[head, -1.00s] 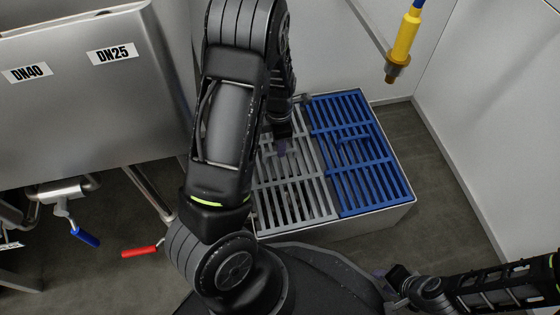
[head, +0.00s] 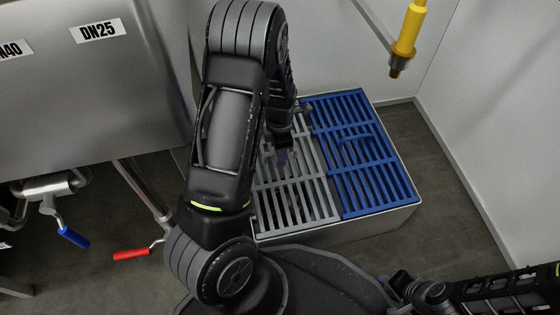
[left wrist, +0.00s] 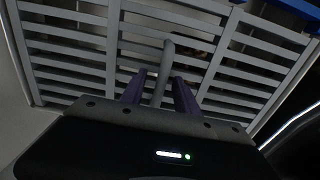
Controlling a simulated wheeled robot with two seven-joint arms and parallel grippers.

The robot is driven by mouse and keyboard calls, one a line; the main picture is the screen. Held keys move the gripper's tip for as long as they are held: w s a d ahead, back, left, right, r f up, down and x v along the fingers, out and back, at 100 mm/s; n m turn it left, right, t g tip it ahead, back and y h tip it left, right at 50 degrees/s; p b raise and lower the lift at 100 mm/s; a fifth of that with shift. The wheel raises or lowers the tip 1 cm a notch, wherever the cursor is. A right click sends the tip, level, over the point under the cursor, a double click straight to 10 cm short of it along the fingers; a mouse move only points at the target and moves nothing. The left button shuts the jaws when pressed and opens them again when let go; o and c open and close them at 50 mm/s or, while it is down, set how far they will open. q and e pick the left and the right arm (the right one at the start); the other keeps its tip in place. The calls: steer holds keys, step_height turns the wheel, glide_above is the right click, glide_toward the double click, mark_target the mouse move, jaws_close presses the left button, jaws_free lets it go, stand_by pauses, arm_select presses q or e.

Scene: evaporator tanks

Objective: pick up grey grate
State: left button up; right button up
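The grey grate (head: 292,190) lies on the left half of a metal basin, and its slats also fill the left wrist view (left wrist: 70,42). Its raised grey loop handle (left wrist: 163,68) stands up between the two purple fingers of my left gripper (left wrist: 158,90). The fingers are apart, with a gap beside the handle. In the head view my left gripper (head: 283,157) is over the grey grate, partly hidden by my arm. My right gripper (head: 392,281) is low at the front, away from the grate; its finger gap is not clear.
A blue grate (head: 362,160) with its own handle lies beside the grey one. The basin rim (head: 385,209) surrounds both. A steel tank (head: 90,90) with blue (head: 73,237) and red (head: 131,254) valve levers is at left. A yellow tool (head: 408,35) hangs above. Walls are close behind and right.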

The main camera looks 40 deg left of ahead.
arm_select(q)
steer(key=shift+c, duration=0.4)
jaws_close()
stand_by(0.9)
